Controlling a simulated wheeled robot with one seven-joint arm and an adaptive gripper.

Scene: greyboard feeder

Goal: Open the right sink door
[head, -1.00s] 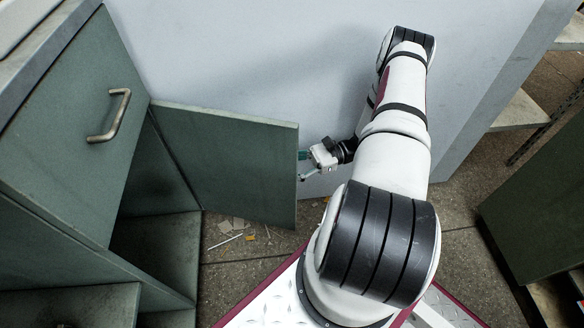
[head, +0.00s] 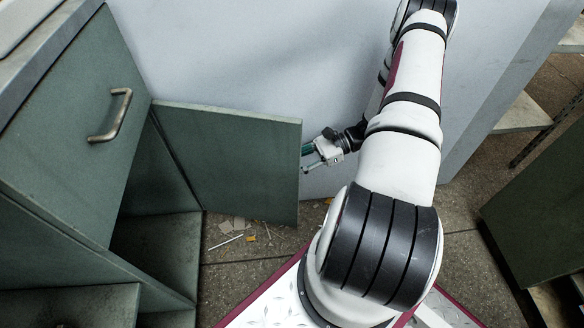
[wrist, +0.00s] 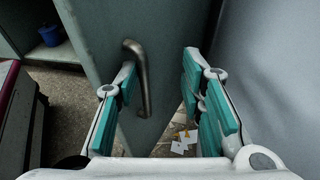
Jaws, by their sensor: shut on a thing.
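The right sink door (head: 225,160) is a grey-green panel standing wide open, swung out from the cabinet toward the pale wall. Its metal bar handle (wrist: 143,80) shows in the wrist view, between my fingers and close against the left pad. My gripper (head: 308,158) is at the door's free edge in the head view; in the wrist view, my gripper (wrist: 158,75) has its teal-padded fingers on either side of the handle. It is shut on the handle, though the right finger's contact is unclear. The head view hides the handle behind the panel.
A closed green front (head: 75,120) with a metal handle (head: 110,115) is at the left, beside the open dark cabinet interior. The pale wall (head: 260,60) is close behind the door and arm. Small debris (head: 240,232) lies on the floor. A blue bucket (wrist: 51,32) shows in the wrist view.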

